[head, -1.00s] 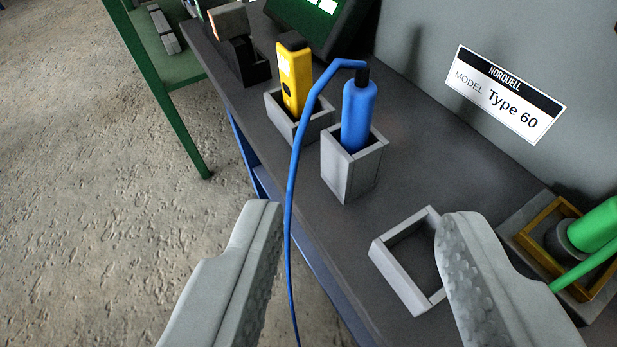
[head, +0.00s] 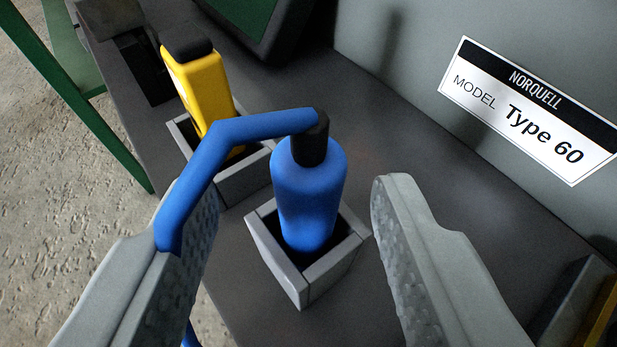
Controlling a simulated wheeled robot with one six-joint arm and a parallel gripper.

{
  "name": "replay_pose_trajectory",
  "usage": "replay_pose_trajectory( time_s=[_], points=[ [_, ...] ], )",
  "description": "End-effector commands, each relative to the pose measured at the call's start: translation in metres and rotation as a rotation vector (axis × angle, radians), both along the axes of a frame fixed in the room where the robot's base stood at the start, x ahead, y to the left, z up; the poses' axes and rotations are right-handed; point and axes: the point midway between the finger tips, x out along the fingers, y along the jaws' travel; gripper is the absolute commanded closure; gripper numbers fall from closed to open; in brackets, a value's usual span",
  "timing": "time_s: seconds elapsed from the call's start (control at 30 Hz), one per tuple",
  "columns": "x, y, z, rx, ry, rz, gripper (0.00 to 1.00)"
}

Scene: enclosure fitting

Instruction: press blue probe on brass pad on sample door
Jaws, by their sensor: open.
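The blue probe (head: 308,195) stands upright in a square grey holder (head: 304,276), its black cap on top. Its blue cable (head: 225,137) leaves the cap, bends left and runs down by the left finger. My gripper (head: 290,215) is open, with one finger on each side of the probe and a gap to the probe on both sides. Whether the cable touches the left finger I cannot tell. No brass pad or sample door shows in this view.
A yellow device (head: 203,88) stands in another grey holder (head: 243,179) behind and left. A grey wall with a model label (head: 533,108) rises at the right. A brown-edged fixture (head: 598,318) shows at the lower right. A green frame (head: 95,110) stands at the left.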

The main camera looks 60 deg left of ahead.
Motion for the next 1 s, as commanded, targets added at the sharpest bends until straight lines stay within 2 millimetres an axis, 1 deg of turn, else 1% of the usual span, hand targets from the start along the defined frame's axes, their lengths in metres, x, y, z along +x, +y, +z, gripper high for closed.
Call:
replay_pose_trajectory(
  time_s=[0.23,0.4,0.63,0.67,0.7,0.87,0.9,1.0],
  points=[
    [0.015,0.024,-0.008,0.0,0.001,0.002,0.55],
    [0.021,0.04,-0.015,0.0,0.002,0.001,0.55],
    [0.022,0.041,-0.015,0.0,0.0,0.0,0.55],
    [0.022,0.041,-0.015,0.0,0.0,0.0,0.59],
    [0.022,0.041,-0.015,0.0,0.0,0.0,0.67],
    [0.022,0.041,-0.015,0.0,0.0,0.0,0.98],
    [0.022,0.041,-0.015,0.0,0.0,0.001,1.0],
    [0.022,0.041,-0.015,0.0,0.0,0.001,1.0]
  ],
)
